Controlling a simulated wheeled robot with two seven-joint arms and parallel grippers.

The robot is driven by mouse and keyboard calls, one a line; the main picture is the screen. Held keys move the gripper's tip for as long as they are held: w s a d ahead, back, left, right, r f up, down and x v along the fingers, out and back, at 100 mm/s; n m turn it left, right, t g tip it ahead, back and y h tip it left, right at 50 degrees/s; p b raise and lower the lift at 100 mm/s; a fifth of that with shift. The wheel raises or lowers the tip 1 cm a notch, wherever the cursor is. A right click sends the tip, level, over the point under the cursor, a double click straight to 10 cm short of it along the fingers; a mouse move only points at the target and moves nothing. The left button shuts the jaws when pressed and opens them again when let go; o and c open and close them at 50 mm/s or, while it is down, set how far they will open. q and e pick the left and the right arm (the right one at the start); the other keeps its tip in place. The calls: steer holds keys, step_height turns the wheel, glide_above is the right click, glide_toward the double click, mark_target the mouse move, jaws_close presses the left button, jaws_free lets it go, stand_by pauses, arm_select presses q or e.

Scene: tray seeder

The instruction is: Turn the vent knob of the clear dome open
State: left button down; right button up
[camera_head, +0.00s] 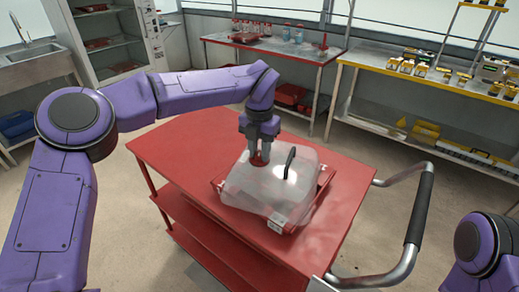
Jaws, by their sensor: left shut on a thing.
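The clear dome (240,187) sits over a red tray (324,182) on the red cart. A black handle (290,162) stands up on the dome's top. My left gripper (260,157) points down at the dome's top, left of the handle. It is shut on the red vent knob (259,160); the fingers partly hide the knob, and I cannot tell how far it is turned. My right arm shows only as a purple link at the lower right; its gripper is out of view.
The red cart (190,150) has bare top around the tray and a push bar (420,205) on its right. A red-topped bench (270,47) and a yellow-edged bench (420,85) stand behind. A sink (35,52) is at the far left.

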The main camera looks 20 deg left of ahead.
mark_target(260, 153)
stand_by(0.8)
arm_select(q)
steer(key=c, duration=0.9)
jaws_free()
steer(key=shift+o, duration=0.2)
steer(key=shift+r, duration=0.1)
step_height(260, 153, up, 10)
steer(key=shift+r, duration=0.25)
